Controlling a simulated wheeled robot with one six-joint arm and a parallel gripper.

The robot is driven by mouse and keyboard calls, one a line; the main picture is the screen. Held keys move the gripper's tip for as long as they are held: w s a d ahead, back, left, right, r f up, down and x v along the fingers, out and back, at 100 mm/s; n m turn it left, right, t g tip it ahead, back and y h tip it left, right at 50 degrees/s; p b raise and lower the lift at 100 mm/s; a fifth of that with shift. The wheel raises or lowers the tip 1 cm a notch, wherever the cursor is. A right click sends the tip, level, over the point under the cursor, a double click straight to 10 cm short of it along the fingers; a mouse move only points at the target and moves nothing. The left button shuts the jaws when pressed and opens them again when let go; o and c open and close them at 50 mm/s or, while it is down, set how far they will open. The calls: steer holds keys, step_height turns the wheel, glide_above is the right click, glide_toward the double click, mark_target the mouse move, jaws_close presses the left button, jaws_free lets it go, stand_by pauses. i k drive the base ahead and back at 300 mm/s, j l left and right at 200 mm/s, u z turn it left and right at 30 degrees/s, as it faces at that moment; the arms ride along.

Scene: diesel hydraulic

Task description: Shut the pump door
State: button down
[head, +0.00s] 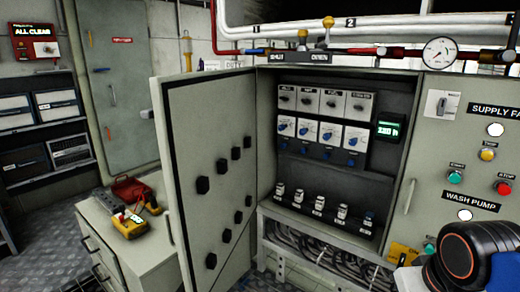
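A tall grey-green cabinet door (213,165) stands wide open, swung out from the left side of the electrical cabinet. Several black knob-like parts are on the face turned to me. Its free edge is at the left. The door carries no readable label, so I cannot tell for sure that it is the pump door. The cabinet's opening (330,170) shows switches, breakers and a green display. Part of my arm, black and orange, is at the lower right. My gripper is not in view.
A closed panel (460,150) marked "WASH PUMP" is right of the opening, with buttons and a handle. A low cabinet (150,235) left of the door bears a yellow device (130,226) and a red item (131,188). Pipes with yellow-handled valves (328,30) run above.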

mark_target(206, 121)
steer(key=i+j, duration=0.15)
steer(key=j, duration=0.6)
steer(key=i+j+z, duration=0.15)
steer(key=j, duration=1.3)
steer(key=k+j+z, duration=0.2)
steer(key=k+j, duration=0.15)
steer(key=k+j+z, duration=0.2)
steer(key=k, duration=0.25)
steer(key=i+l, duration=0.3)
steer(key=l, duration=0.25)
